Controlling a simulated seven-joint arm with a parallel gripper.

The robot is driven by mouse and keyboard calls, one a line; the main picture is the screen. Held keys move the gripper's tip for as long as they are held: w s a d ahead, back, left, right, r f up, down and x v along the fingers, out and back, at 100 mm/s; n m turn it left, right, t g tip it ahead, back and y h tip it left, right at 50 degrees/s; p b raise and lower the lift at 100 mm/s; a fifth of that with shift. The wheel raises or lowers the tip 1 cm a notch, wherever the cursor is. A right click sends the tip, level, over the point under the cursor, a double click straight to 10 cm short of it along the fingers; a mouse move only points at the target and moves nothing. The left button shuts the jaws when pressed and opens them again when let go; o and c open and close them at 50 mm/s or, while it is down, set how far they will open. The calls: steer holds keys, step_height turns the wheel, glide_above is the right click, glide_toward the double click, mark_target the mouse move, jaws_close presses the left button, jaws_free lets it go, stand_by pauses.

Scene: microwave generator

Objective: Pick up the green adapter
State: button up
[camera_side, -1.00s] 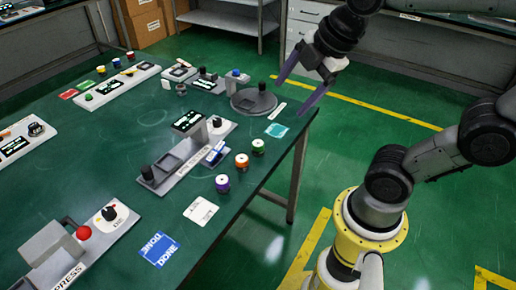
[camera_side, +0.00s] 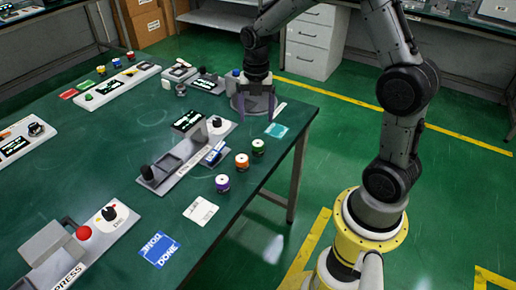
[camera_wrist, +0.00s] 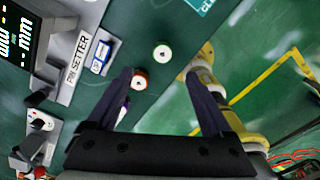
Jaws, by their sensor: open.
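The green adapter (camera_side: 258,147), a small cylinder with a pale top, stands on the green table near its right edge. In the wrist view it (camera_wrist: 162,52) shows just beyond the gap between the fingertips. My gripper (camera_side: 256,110) points down, open and empty, and appears behind the adapter in the side view. Its spread fingers also show in the wrist view (camera_wrist: 160,76). The orange adapter (camera_side: 242,161) stands beside the green one, close to one fingertip in the wrist view. The purple adapter (camera_side: 222,183) is further along, partly hidden by that finger in the wrist view.
The pin setter station (camera_side: 172,168) stands left of the adapters. A teal card (camera_side: 277,130) lies near the table edge, and a white card (camera_side: 201,211) and blue DONE card (camera_side: 159,250) lie in front.

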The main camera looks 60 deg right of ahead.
mark_target(258, 143)
steer(key=f, duration=1.2)
steer(key=shift+s+d, duration=0.1)
steer(key=shift+s, duration=0.1)
jaws_close()
